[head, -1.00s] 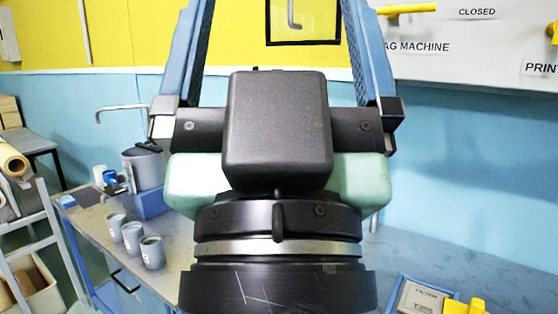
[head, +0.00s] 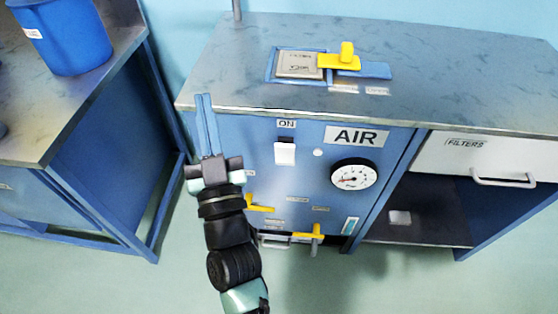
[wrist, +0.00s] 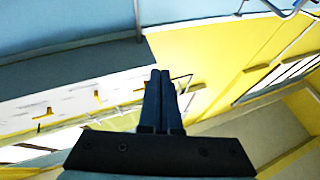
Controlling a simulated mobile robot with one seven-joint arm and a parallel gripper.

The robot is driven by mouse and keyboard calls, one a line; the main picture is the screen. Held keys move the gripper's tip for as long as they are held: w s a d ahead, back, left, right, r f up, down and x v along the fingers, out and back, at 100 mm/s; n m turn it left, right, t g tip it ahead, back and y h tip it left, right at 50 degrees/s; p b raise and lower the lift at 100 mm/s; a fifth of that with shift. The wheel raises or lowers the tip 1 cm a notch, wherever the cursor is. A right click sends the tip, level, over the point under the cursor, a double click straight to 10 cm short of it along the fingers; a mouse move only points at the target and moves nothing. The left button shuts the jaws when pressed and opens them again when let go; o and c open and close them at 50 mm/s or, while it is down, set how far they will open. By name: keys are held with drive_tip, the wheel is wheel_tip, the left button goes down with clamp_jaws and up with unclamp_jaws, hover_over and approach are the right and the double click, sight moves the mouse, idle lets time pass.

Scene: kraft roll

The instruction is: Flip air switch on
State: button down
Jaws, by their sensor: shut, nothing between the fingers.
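The air switch (head: 285,153) is a white rocker below the "ON" label (head: 287,124) on the blue front panel of the cabinet, left of the "AIR" sign (head: 357,136). My gripper (head: 206,101) is shut and empty, with its blue fingers pointing up near the cabinet's left front corner, left of the switch in the head view. I cannot tell its depth from the panel. In the wrist view the two fingers (wrist: 160,85) lie together with nothing between them. I cannot make out the switch clearly in the wrist view.
A pressure gauge (head: 354,175) sits right of the switch. Yellow handles (head: 259,205) and (head: 312,235) project lower on the panel. The grey worktop (head: 225,80) overhangs it and carries a yellow latch (head: 340,60). A drawer marked "FILTERS" (head: 480,160) is at right.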

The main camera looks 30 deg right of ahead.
sight(285, 150)
drive_tip(key=s+d+f+m+g+h+b, duration=0.1)
drive_tip(key=s+d+f+g+h, duration=0.1)
drive_tip(key=f, duration=0.6)
drive_tip(key=s+d+f+m+g+h+b, duration=0.1)
drive_tip(key=s+d+f+g+b, duration=0.1)
drive_tip(key=f, duration=0.7)
drive_tip(key=s+d+f+m+g+h+b, duration=0.1)
drive_tip(key=s+d+f+g+h, duration=0.1)
drive_tip(key=s+f, duration=0.3)
wheel_tip(285, 150, down, 4)
drive_tip(key=shift+s+d+f+h, duration=0.2)
drive_tip(key=shift+s+d+h, duration=0.15)
drive_tip(key=shift+d, duration=0.3)
drive_tip(key=shift+w, duration=0.1)
drive_tip(key=b+x, duration=0.3)
drive_tip(key=x, duration=1.1)
